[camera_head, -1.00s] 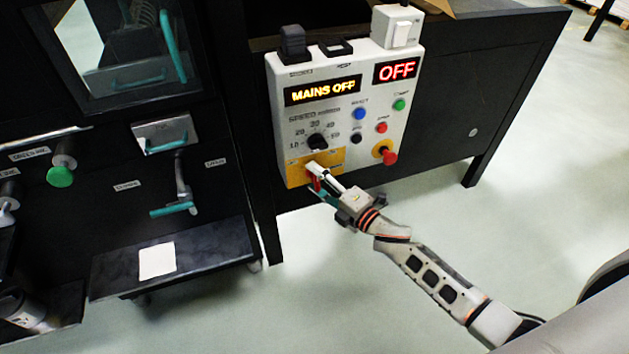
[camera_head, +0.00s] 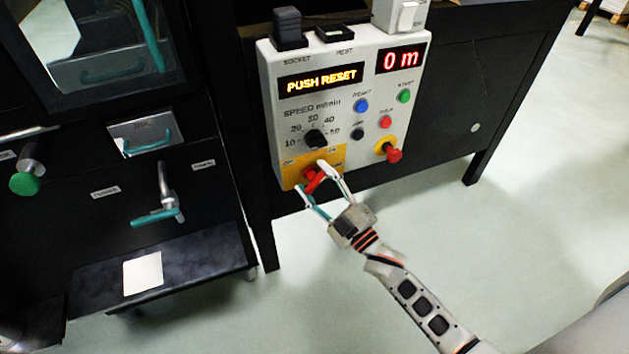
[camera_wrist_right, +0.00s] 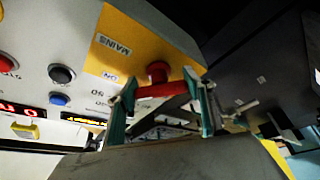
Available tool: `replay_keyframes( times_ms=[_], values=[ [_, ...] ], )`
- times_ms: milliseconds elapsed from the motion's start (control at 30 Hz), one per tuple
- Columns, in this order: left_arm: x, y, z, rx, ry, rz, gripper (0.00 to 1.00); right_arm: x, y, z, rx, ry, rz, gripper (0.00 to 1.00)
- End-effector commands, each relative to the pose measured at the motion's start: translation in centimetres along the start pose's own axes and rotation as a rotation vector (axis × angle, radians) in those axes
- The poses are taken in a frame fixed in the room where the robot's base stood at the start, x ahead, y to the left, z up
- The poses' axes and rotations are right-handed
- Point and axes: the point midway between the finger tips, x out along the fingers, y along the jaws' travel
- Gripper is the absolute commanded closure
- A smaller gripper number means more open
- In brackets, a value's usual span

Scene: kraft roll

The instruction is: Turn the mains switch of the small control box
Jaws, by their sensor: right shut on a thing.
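The small white control box (camera_head: 290,124) stands at the front of a dark bench. Its displays read PUSH RESET and 0 m. The red mains switch (camera_head: 315,181) is on the yellow plate at the box's lower left corner. My right gripper (camera_head: 311,177) is shut on the mains switch, one finger at each end of its red handle. In the right wrist view the red handle (camera_wrist_right: 158,84) spans between the fingers, beside the MAINS and ON labels. The fingers hide the handle's ends. My left gripper is in neither view.
Above the switch is the speed knob (camera_head: 315,138). To its right are several buttons and a red emergency stop (camera_head: 394,155). A dark machine with a green-handled lever (camera_head: 158,217) and a shelf (camera_head: 190,262) stands at left. The floor (camera_head: 540,140) at right is clear.

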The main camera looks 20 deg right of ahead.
Motion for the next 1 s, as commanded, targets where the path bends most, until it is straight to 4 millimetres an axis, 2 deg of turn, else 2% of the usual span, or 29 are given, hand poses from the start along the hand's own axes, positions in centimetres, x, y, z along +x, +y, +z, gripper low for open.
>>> replay_keyframes(
  times_ms=[700, 733, 767, 1000],
  values=[
    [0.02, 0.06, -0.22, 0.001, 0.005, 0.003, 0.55, 0.01, 0.03, 0.02, 0.068, -0.001, 0.028, 0.70],
    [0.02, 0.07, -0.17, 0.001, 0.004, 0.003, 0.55, 0.01, 0.03, 0.02, 0.068, -0.001, 0.028, 0.41],
    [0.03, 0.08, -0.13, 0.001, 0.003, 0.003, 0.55, 0.01, 0.03, 0.01, 0.068, -0.001, 0.028, 0.33],
    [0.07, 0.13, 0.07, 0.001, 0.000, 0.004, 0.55, 0.01, 0.01, -0.01, 0.065, 0.000, 0.027, 0.31]
  ],
)
